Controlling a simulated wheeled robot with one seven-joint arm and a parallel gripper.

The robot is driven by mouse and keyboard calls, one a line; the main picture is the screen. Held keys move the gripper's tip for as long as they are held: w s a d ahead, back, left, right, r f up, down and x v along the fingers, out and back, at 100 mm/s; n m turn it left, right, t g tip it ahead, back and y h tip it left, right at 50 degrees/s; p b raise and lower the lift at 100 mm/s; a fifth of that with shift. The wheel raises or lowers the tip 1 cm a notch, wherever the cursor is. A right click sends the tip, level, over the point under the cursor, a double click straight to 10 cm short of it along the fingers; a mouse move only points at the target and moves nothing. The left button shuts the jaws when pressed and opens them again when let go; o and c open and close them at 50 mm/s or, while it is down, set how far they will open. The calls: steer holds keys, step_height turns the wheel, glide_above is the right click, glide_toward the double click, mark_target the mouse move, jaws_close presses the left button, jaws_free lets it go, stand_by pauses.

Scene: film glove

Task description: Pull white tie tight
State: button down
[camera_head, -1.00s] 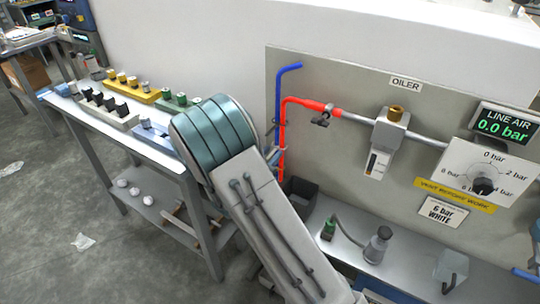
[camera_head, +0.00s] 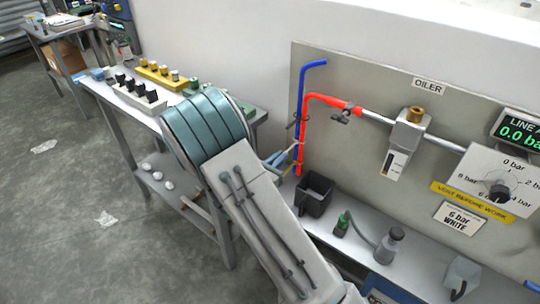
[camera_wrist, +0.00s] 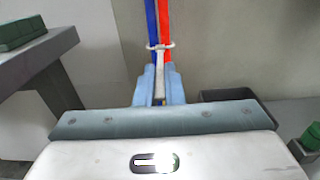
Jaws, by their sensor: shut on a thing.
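A white tie (camera_wrist: 161,46) loops around a blue hose (camera_wrist: 152,22) and a red hose (camera_wrist: 165,22) in the wrist view. Its tail comes down between the light blue fingers of my gripper (camera_wrist: 160,84). My gripper is shut on this tail, just below the loop. I cannot tell how snug the loop is. In the head view my gripper (camera_head: 282,160) is partly hidden behind my arm, beside the lower ends of the blue hose (camera_head: 302,90) and the red hose (camera_head: 303,120). The tie is too small there to make out clearly.
The panel (camera_head: 345,72) is close behind. A side table (camera_head: 112,98) with several coloured blocks stands left.

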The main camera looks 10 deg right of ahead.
steer(key=c, duration=1.5)
jaws_free()
steer(key=p+v, duration=0.1)
steer(key=v, duration=1.2)
steer(key=shift+s+a, duration=0.2)
steer(key=shift+a, duration=0.15)
